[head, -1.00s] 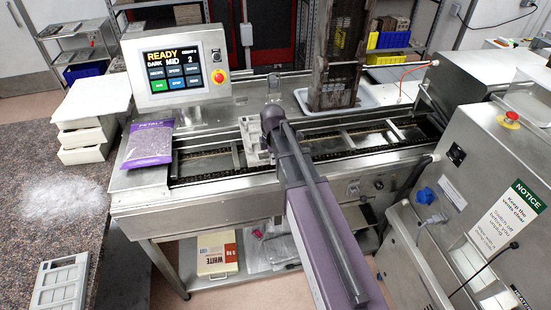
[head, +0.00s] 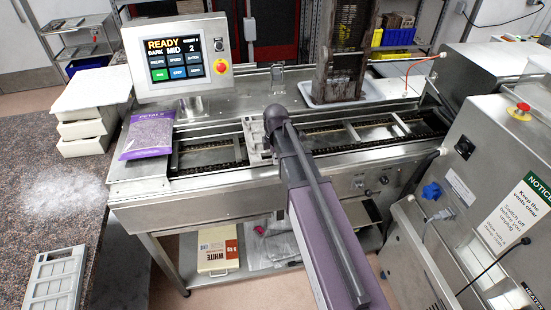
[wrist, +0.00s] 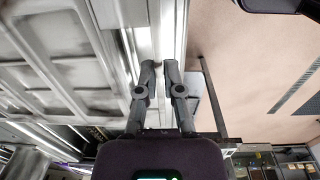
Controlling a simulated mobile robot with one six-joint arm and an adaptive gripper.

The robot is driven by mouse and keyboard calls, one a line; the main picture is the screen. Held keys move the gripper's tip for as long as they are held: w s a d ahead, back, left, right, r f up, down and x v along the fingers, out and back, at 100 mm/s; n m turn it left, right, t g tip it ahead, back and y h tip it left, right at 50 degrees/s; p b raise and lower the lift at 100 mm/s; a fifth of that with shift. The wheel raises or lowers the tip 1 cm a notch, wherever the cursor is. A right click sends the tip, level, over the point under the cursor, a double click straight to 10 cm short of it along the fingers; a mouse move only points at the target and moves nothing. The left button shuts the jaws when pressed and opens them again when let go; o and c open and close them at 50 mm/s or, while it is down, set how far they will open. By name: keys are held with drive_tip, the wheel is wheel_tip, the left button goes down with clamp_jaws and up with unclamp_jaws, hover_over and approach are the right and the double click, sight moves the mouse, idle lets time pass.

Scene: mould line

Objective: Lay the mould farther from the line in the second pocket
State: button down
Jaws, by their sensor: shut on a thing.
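My gripper (wrist: 160,66) is shut on the edge of a light grey mould (wrist: 75,72), whose ribbed, recessed face fills the left of the wrist view. In the head view the held mould (head: 254,136) shows as a narrow pale piece over the line, partly hidden by my wrist. The line (head: 210,157) is a chain conveyor with crossbars that part it into pockets. The mould is close above a crossbar between the left pocket and the one right of it; I cannot tell whether it touches. Another grey mould (head: 54,284) lies on the speckled counter at lower left.
A control panel (head: 177,62) reads READY. A purple petals bag (head: 148,134) lies at the line's left end. A dark upright rack (head: 348,50) stands in a white tray behind the line. A steel machine (head: 470,170) with a NOTICE sign stands at right.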

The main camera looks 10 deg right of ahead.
sight(275, 172)
drive_tip(key=shift+f+b, duration=1.65)
drive_tip(key=shift+f, duration=0.25)
drive_tip(key=c, duration=0.7)
unclamp_jaws()
drive_tip(key=shift+r, duration=0.1)
